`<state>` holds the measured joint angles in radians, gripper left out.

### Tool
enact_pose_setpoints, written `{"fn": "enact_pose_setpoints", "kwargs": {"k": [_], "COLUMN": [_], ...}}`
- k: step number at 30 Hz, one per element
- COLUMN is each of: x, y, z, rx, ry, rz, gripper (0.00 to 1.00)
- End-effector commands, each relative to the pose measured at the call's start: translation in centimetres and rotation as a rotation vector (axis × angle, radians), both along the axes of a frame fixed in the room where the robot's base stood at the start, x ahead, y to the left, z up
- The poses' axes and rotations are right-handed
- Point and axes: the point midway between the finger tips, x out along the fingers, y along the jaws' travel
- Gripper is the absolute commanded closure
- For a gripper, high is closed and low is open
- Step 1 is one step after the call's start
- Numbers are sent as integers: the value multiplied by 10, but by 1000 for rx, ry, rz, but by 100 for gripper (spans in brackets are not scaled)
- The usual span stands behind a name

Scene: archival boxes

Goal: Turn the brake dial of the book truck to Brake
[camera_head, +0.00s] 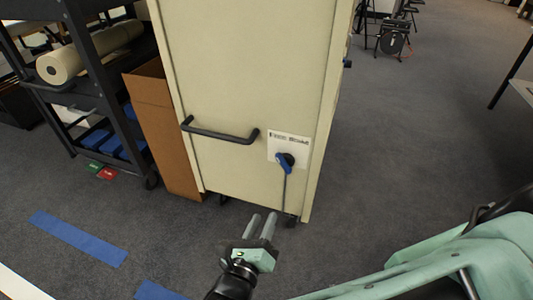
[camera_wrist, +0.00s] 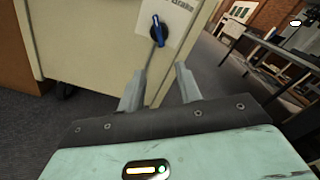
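The cream book truck (camera_head: 245,90) stands ahead of me, its end panel facing me. Low on its right side is a white label plate with the brake dial (camera_head: 285,160), a dark round knob with a blue pointer. The dial also shows in the wrist view (camera_wrist: 157,31), under the plate's lettering, where "Brake" is readable at the right. My gripper (camera_head: 264,222) is below and slightly left of the dial, apart from it. Its two fingers (camera_wrist: 158,82) are spread with nothing between them.
A black bar handle (camera_head: 220,135) sticks out left of the dial. A cardboard box (camera_head: 160,125) and a dark shelf cart (camera_head: 105,90) stand at the left. Blue tape (camera_head: 78,238) marks the grey carpet. Floor right of the truck is open; tables stand farther right.

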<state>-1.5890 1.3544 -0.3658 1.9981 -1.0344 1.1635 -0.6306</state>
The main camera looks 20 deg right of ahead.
Motion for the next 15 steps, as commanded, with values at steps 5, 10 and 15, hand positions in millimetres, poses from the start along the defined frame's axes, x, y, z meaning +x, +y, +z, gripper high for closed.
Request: {"fn": "enact_pose_setpoints", "kwargs": {"k": [5,10,15], "x": [12,38,66], "y": [-8,-27,-48], "z": [-2,-3,-4], "rx": [-7,-6,-5], "ry": [-4,-3,-3], "rz": [5,2,1], "gripper": [65,65,65]}}
